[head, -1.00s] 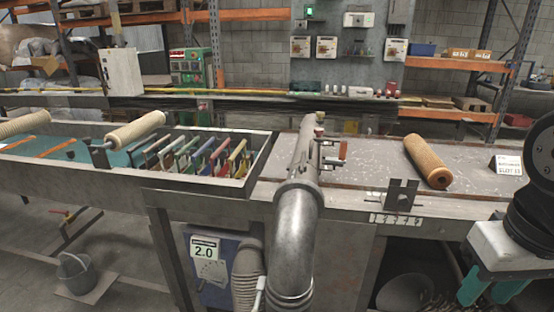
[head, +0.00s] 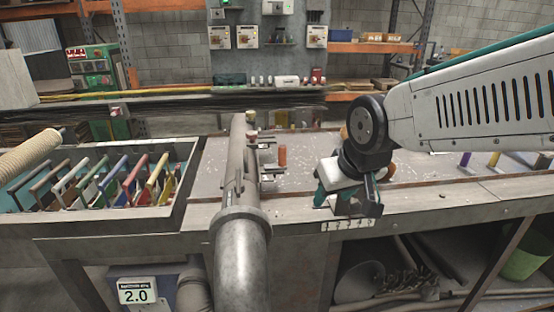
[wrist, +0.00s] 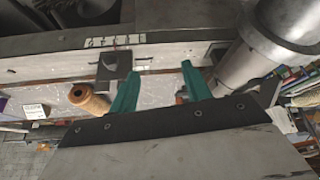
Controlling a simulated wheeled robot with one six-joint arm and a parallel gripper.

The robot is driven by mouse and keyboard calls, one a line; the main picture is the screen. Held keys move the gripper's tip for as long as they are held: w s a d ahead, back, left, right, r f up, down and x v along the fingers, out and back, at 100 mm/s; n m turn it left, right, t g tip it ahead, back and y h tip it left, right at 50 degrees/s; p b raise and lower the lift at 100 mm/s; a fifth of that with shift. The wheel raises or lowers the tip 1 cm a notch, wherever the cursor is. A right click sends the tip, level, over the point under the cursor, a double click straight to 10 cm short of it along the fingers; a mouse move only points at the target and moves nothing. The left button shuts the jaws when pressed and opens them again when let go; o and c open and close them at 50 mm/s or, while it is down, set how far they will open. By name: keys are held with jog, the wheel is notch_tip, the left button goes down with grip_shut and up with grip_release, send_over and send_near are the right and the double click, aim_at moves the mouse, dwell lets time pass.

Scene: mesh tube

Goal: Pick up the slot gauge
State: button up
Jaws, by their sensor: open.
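The slot gauge (wrist: 116,66) looks to be the dark upright metal plate with a slot, at the bench's front edge. In the wrist view it stands just left of the left fingertip, not between the fingers. In the head view my arm and gripper hide most or all of it. My gripper (wrist: 158,84) has two teal fingers, spread apart with nothing between them. In the head view my gripper (head: 346,192) hangs over the front of the bench, above the row of small labels. I cannot tell whether a finger touches the gauge.
A brown roll (wrist: 88,98) lies on the bench beside the gauge, mostly hidden in the head view. A thick grey pipe (head: 240,225) rises left of my gripper, with small fittings near its top. A tray of coloured frames (head: 110,185) is further left.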

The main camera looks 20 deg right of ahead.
aim_at(280, 156)
jog(key=w+a+f+t, duration=0.1)
jog(key=w+t, duration=0.1)
jog(key=w, duration=0.5)
jog(key=w+t, duration=0.3)
jog(key=w, duration=0.3)
jog(key=w+a+f+t+y, duration=0.1)
jog(key=w+t, duration=0.2)
jog(key=w, duration=0.4)
jog(key=shift+w+a+f+n, duration=0.3)
jog(key=shift+a+f, duration=0.05)
jog(key=x, duration=0.5)
jog(key=d+x, duration=0.1)
jog(key=x, duration=0.1)
jog(key=shift+w, duration=0.2)
grip_shut()
